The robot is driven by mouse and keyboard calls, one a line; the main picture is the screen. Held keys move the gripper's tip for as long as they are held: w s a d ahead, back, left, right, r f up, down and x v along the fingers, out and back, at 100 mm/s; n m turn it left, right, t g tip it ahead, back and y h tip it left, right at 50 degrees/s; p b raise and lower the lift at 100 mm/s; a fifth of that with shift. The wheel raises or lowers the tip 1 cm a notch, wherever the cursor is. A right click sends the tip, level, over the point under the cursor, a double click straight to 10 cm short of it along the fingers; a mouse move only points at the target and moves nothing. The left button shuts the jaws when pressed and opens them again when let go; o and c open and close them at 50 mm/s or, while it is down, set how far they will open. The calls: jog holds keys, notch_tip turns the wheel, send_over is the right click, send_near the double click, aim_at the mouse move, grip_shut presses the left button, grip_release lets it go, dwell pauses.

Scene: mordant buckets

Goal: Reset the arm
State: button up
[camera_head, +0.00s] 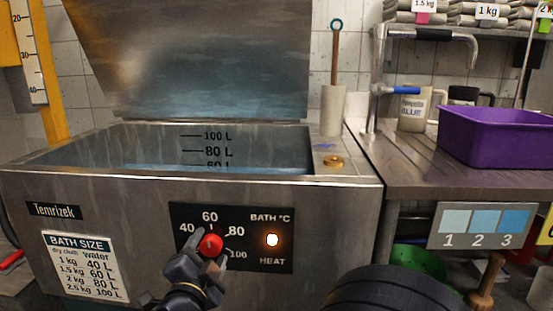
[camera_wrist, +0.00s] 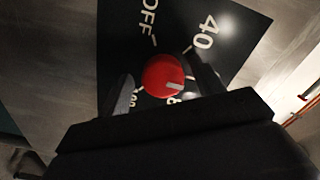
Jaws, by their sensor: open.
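My gripper (camera_head: 203,262) is at the front panel of the metal bath, with its fingers close to the red temperature knob (camera_head: 210,245). In the wrist view the jaws (camera_wrist: 165,92) are open, one finger on each side of the red knob (camera_wrist: 163,76). I cannot tell whether either finger touches it. The knob has a pale pointer mark on its face. The black dial panel (camera_head: 187,212) shows 40, 60, 80 and 100 around the knob. The HEAT lamp (camera_head: 272,240) on its right is lit.
The bath (camera_head: 120,200) has its lid (camera_head: 190,60) raised and bluish water inside. A purple tub (camera_head: 495,135) and a mug (camera_head: 413,112) stand on the right counter (camera_head: 420,175). A wooden-handled tool stands in a holder (camera_head: 332,110). A yellow scale post (camera_head: 35,75) is at left.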

jog(key=n+p, duration=0.2)
jog(key=n, duration=0.1)
jog(key=n+p, duration=0.1)
jog(key=n, duration=0.1)
jog(key=shift+s+r, duration=0.15)
jog(key=shift+r, duration=0.1)
jog(key=n+p, duration=0.3)
jog(key=n, duration=0.3)
jog(key=shift+f, duration=0.1)
jog(key=shift+n, duration=0.3)
jog(key=s, duration=0.3)
jog(key=s+p, duration=0.1)
jog(key=s, duration=0.1)
jog(key=shift+s+a+f, duration=0.1)
jog(key=shift+s+a, duration=0.1)
jog(key=shift+s, duration=0.2)
jog(key=shift+d, duration=0.1)
